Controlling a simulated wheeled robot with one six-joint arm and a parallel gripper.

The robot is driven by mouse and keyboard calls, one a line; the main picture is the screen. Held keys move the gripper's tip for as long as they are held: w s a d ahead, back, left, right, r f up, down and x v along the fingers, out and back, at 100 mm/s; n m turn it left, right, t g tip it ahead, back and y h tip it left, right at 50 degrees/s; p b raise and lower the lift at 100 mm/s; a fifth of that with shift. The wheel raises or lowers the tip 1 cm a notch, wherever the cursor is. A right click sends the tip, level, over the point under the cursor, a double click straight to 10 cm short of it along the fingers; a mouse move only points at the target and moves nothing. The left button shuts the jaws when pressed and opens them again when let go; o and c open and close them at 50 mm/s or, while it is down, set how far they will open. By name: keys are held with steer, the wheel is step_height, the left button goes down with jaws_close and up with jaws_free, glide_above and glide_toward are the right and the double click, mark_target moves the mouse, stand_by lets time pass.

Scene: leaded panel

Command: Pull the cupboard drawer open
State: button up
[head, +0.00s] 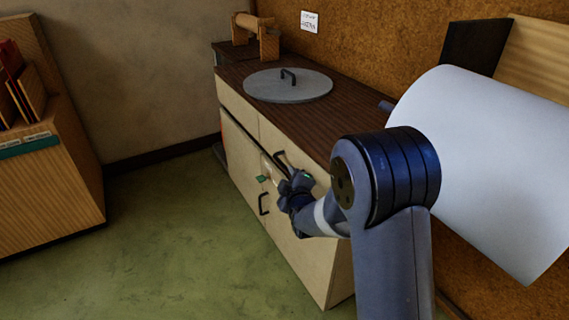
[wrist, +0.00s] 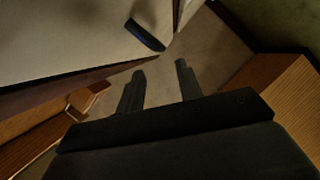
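The cream cupboard (head: 318,260) has a dark wooden top and stands along the wall in the head view. A dark bar handle (head: 281,160) shows on its upper front, partly behind my gripper. A second dark handle (head: 263,204) sits lower. The drawer front (head: 275,139) looks closed, as far as the arm lets me see. My gripper (head: 274,178) is close in front of these fronts. In the wrist view my gripper (wrist: 160,69) is open, with nothing between its fingers. A dark handle (wrist: 145,35) on a pale front lies just beyond the fingertips, apart from them.
A grey round lid (head: 288,86) and a wooden stand (head: 256,38) sit on the cupboard top. A large white roll (head: 485,165) is at the right, behind my arm. A wooden rack (head: 45,190) stands at the left. The green floor (head: 180,240) between is clear.

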mark_target(283, 166)
steer(key=b+x, duration=0.1)
steer(key=x, duration=0.7)
steer(key=shift+w+a+f, duration=0.1)
steer(key=shift+w+f, duration=0.05)
steer(key=shift+w, duration=0.25)
steer(key=shift+c, duration=0.2)
jaws_close()
